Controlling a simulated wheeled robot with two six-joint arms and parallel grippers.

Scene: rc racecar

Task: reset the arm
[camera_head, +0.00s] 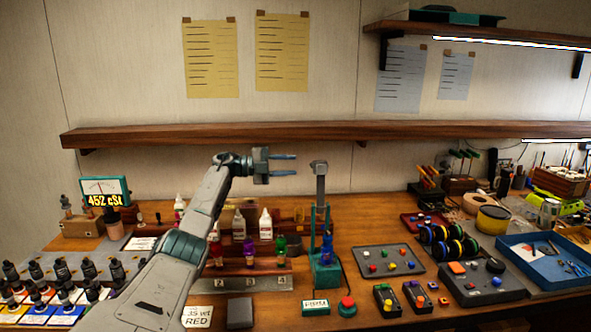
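My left arm comes in from the lower left and reaches up over the workbench. Its gripper (284,165) is raised in front of the wall, just below the long wooden shelf, and points right. Its two fingers are apart with nothing between them. The gripper is above and to the left of the upright grey and teal stand (320,215), and clear of it. My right gripper is not in view.
A rack of bottles (248,282) stands mid-bench, partly behind my arm. A red button (347,306) sits at the front. A grey parts tray (388,260), blue tray (548,262) and stacked wheels (447,243) fill the right. The long shelf (330,133) crosses above.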

